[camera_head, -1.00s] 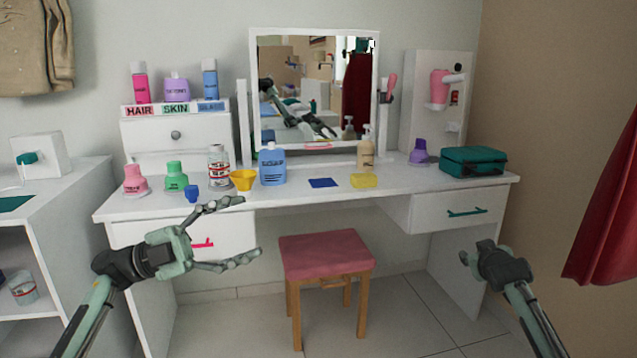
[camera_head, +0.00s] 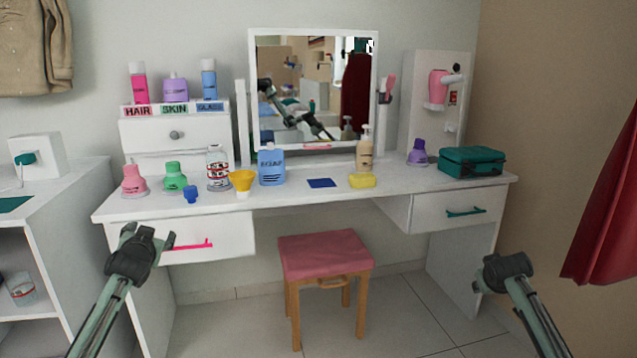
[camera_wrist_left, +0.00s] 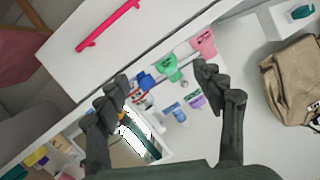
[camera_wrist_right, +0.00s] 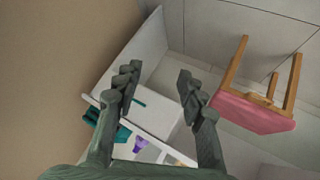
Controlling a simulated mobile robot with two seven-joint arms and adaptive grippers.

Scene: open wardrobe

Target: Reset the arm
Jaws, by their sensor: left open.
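My left arm is drawn back and low in the head view, with its gripper (camera_head: 145,240) in front of the vanity's left drawer. In the left wrist view the left gripper's fingers (camera_wrist_left: 160,85) are spread and hold nothing. My right gripper (camera_head: 485,275) is low in front of the vanity's right side. In the right wrist view its fingers (camera_wrist_right: 155,85) are apart with nothing between them.
The white vanity (camera_head: 345,188) carries several bottles, a yellow funnel (camera_head: 241,181), a blue soap bottle (camera_head: 271,166), a yellow sponge (camera_head: 361,181) and a teal case (camera_head: 472,161). A pink-topped stool (camera_head: 325,252) stands in front. A red cloth (camera_head: 610,225) hangs at right.

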